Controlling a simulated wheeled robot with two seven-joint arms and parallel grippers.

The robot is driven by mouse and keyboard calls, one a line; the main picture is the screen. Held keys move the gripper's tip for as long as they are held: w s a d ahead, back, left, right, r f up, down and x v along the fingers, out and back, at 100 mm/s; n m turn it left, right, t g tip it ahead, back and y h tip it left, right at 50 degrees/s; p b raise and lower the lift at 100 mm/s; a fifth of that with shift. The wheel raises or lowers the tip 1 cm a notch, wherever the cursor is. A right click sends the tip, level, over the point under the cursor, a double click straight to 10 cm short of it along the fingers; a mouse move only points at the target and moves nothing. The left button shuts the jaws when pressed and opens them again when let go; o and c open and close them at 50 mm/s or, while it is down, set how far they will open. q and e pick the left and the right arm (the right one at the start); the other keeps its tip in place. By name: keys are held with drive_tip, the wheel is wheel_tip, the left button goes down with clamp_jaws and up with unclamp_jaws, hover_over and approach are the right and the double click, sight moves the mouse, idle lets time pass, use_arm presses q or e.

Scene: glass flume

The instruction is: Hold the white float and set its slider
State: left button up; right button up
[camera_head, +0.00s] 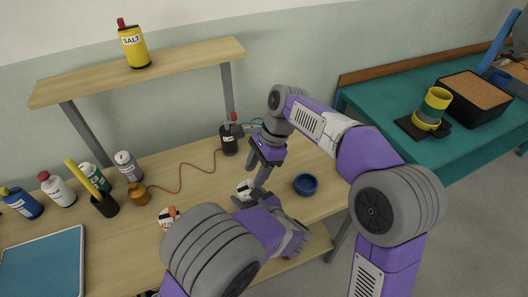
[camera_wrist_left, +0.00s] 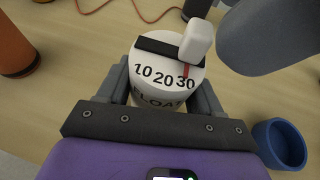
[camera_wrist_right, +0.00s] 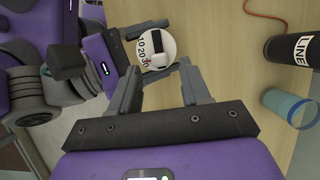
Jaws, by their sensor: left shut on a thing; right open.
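The white float (camera_wrist_left: 160,95) is a short cylinder with FLOAT on its side and 10, 20, 30 on top. My left gripper (camera_wrist_left: 163,78) is shut on it, one finger on each side. Its slider (camera_wrist_left: 196,40) is a white knob at the right end of a black slot, its red pointer by 30. The float also shows in the head view (camera_head: 244,187), small and partly hidden by my arms. In the right wrist view the float (camera_wrist_right: 157,50) lies just beyond the tips of my right gripper (camera_wrist_right: 160,68), which is open and empty.
A blue cup (camera_head: 305,184) stands right of the float. A black LINE bottle (camera_wrist_right: 303,50) stands behind, with an orange cord to an orange pot (camera_head: 138,194). Several bottles and a blue tray (camera_head: 42,265) are at left. A shelf (camera_head: 150,72) with a yellow SALT bottle (camera_head: 134,45) stands behind.

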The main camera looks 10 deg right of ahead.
drive_tip(key=v, duration=0.9)
drive_tip(key=shift+d+r, duration=0.2)
drive_tip(key=shift+r, duration=0.1)
use_arm(q)
drive_tip(key=o, duration=1.2)
